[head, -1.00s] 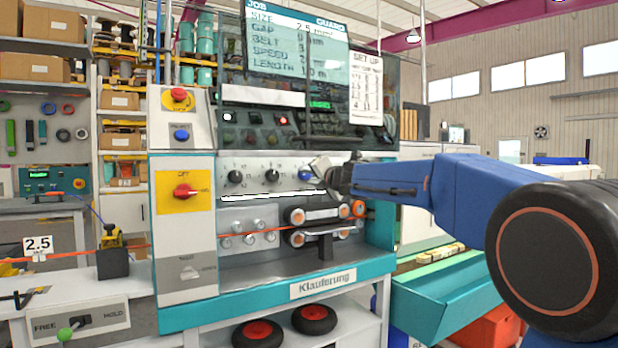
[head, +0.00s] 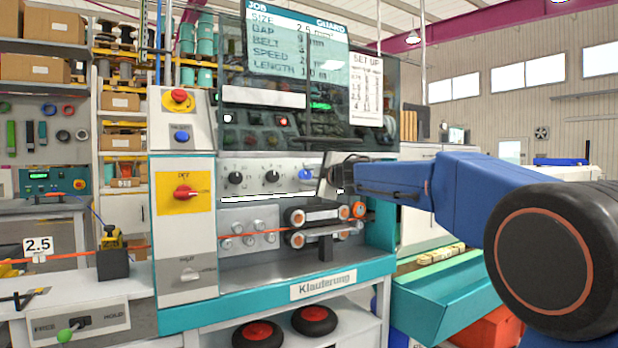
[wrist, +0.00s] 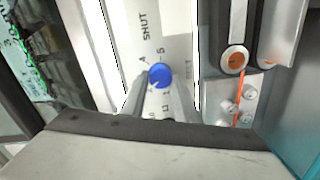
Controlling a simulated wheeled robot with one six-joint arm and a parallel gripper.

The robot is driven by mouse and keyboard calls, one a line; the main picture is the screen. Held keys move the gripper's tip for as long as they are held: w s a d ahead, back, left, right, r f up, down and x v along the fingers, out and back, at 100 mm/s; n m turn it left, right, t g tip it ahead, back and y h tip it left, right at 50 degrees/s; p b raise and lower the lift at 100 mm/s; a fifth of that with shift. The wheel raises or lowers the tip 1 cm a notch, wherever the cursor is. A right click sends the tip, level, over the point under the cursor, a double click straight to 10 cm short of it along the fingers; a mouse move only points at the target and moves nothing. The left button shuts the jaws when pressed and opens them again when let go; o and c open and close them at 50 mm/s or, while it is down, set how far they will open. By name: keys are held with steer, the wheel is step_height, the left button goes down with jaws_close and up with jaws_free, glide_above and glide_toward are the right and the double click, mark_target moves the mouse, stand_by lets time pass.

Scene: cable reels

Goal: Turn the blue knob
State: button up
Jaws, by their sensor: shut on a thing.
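The blue knob (head: 306,174) is the rightmost in a row of knobs on the machine's pale front panel. In the wrist view the blue knob (wrist: 160,75) sits between my two fingers, with a printed scale around it. My gripper (head: 318,176) reaches in from the right, in front of the panel. In the wrist view my gripper (wrist: 158,92) is shut on the knob, one finger on each side. Part of the scale is hidden by the fingers.
Two black knobs (head: 253,178) are to the left on the same panel. Belt rollers (head: 325,214) with an orange cable lie just below my gripper. A tilted clear guard with a job screen (head: 297,45) is above. A red switch (head: 185,192) is farther left.

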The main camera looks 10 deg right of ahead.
steer(key=m, duration=0.6)
steer(key=shift+d, duration=0.15)
steer(key=shift+m, duration=0.3)
stand_by(0.4)
steer(key=o, duration=1)
steer(key=shift+o, duration=0.2)
steer(key=shift+s+d+r, duration=0.1)
steer(key=shift+s, duration=0.15)
steer(key=v, duration=1.6)
steer(key=shift+s+d, duration=0.3)
